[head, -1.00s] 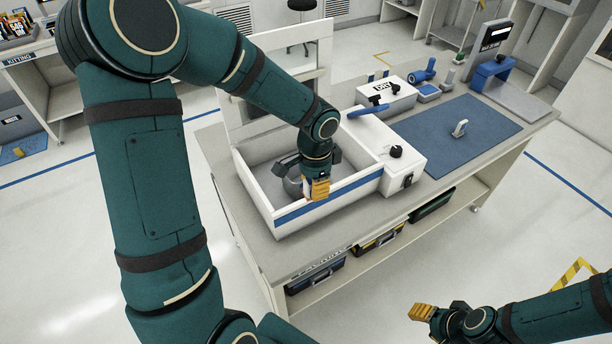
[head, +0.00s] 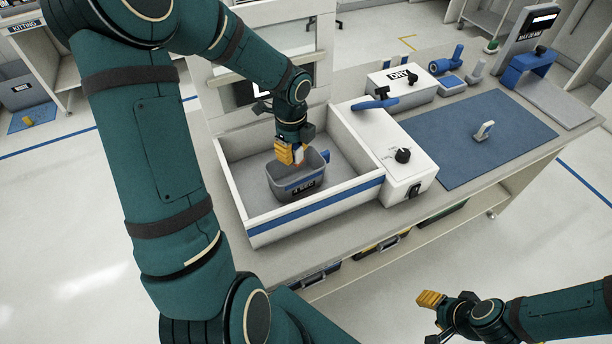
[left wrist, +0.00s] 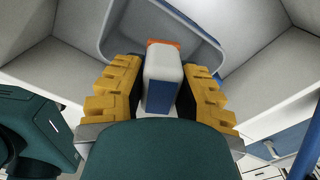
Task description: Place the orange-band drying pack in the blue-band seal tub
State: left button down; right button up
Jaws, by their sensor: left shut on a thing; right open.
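A white pack with an orange end and a blue part (left wrist: 163,75) is between the yellow fingers of my left gripper (left wrist: 160,92), which is shut on it. In the head view my left gripper (head: 290,155) points down over a small grey tub (head: 290,187) with a dark label and blue on its side; the fingers hide most of the pack. The grey tub's rim also shows in the left wrist view (left wrist: 108,35). I cannot tell whether the pack touches the tub's floor. My right gripper (head: 441,316) is open and empty at the lower right, away from the bench.
The grey tub stands inside a white basin (head: 322,207) with a blue front stripe.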

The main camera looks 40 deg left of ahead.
aim_at(293, 166)
pick_arm(q)
notch_tip(293, 166, down, 6)
jog(key=shift+s+f+b, duration=0.1)
jog(key=shift+b, duration=0.55)
jog(key=shift+f+b, duration=0.45)
jog(key=shift+f, duration=1.4)
jog(key=shift+f, duration=0.2)
jog(key=c, duration=0.8)
grip_release()
jog(key=shift+r, duration=0.15)
jog(key=shift+r, duration=0.25)
notch_tip(293, 166, up, 12)
jog(key=p, duration=0.2)
jog(key=shift+f+p, duration=0.15)
jog(key=shift+p, duration=0.25)
